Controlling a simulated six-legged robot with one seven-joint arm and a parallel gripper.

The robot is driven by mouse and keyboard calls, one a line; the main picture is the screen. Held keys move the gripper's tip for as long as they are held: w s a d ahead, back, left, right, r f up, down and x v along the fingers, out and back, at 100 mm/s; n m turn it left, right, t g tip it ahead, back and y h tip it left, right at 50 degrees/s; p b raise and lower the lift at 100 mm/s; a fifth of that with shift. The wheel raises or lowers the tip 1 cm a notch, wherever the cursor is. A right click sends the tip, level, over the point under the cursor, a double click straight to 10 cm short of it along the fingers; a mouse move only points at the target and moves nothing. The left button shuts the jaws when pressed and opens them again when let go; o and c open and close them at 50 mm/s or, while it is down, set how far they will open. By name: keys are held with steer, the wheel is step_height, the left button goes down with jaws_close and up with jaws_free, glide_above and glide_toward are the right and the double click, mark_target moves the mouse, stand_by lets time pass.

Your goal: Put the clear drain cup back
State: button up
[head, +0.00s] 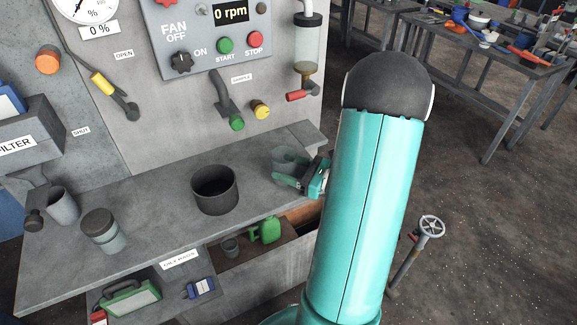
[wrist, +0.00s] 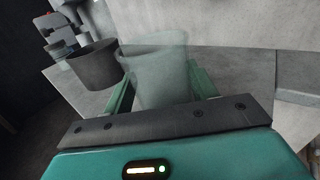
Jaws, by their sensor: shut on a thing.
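The clear drain cup (head: 288,158) is see-through and grey, at the right part of the grey shelf in the head view. It also shows in the wrist view (wrist: 158,72), upright between the fingers. My gripper (head: 291,181) is shut on the cup from the right; it also shows in the wrist view (wrist: 160,88). Whether the cup's base touches the shelf I cannot tell. Part of my arm hides what lies just right of the gripper.
A dark open pot (head: 214,190) stands left of the cup on the shelf (head: 150,210). A lidded grey jar (head: 102,232) and a grey cup (head: 62,206) are farther left. A sight glass with a red-handled valve (head: 305,75) hangs above the cup. A green can (head: 266,230) sits below.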

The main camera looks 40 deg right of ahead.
steer(key=shift+s+a+f, duration=0.1)
steer(key=shift+f, duration=0.35)
steer(key=shift+f, duration=0.25)
steer(key=o, duration=1.2)
steer(key=shift+o, duration=0.2)
steer(key=shift+s+f, duration=0.1)
steer(key=shift+s, duration=0.3)
steer(key=r+v, duration=0.1)
steer(key=v, duration=1.2)
steer(key=shift+d, duration=0.25)
steer(key=shift+r, duration=0.15)
